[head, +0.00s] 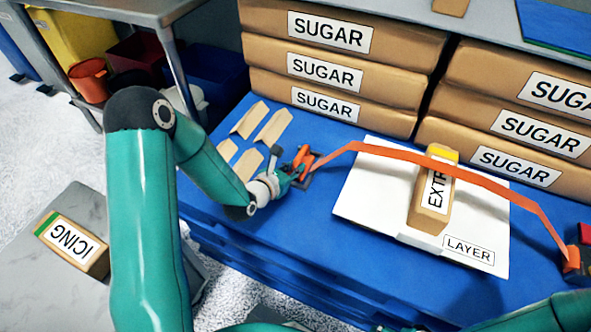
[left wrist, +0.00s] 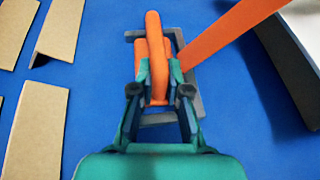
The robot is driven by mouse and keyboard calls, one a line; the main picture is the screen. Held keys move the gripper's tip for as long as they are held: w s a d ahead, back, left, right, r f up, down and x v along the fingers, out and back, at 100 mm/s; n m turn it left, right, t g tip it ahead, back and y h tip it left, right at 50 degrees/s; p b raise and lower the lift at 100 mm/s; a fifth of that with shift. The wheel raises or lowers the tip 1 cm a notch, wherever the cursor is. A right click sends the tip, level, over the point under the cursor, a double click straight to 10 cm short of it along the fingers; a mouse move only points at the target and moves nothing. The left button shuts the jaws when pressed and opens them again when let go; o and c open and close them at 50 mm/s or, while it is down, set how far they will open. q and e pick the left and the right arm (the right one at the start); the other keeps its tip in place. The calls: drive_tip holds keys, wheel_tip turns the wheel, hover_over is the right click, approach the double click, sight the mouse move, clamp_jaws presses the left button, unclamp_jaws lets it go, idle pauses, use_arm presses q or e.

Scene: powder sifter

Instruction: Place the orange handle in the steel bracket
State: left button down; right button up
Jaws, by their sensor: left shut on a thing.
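My left gripper (head: 293,170) is shut on the orange handle (head: 302,156) at the left part of the blue table. In the left wrist view, the fingers (left wrist: 158,78) close on both sides of the handle (left wrist: 154,30). The grey steel bracket (head: 311,179) lies around and below the handle. Its frame (left wrist: 190,110) shows partly behind the fingers. I cannot tell whether the handle is seated in it. A long orange strap (head: 400,154) runs from beside the handle to an orange end piece (head: 571,259) at the right edge. My right gripper is outside the view.
A white board (head: 375,195) marked LAYER lies under the strap, with a carton (head: 433,195) marked EXTR on it. Sugar bags (head: 335,105) are stacked behind. Cardboard pieces (head: 250,120) lie left of the bracket. An icing carton (head: 75,245) sits on a grey surface.

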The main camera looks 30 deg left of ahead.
use_arm(q)
drive_tip(key=c, duration=1.2)
unclamp_jaws()
drive_tip(key=shift+o, duration=0.2)
drive_tip(key=shift+r, duration=0.15)
drive_tip(key=shift+s, duration=0.3)
drive_tip(key=p+v, duration=0.1)
drive_tip(key=v, duration=0.1)
drive_tip(key=p+v, duration=0.1)
drive_tip(key=v, duration=0.3)
drive_tip(key=shift+s+r+p, duration=0.1)
drive_tip(key=shift+r+p, duration=0.3)
drive_tip(key=p+v, duration=0.4)
drive_tip(key=p, duration=0.3)
drive_tip(key=shift+s+p, duration=0.15)
drive_tip(key=shift+p, duration=0.25)
drive_tip(key=shift+s+p, duration=0.3)
drive_tip(key=shift+p, duration=0.2)
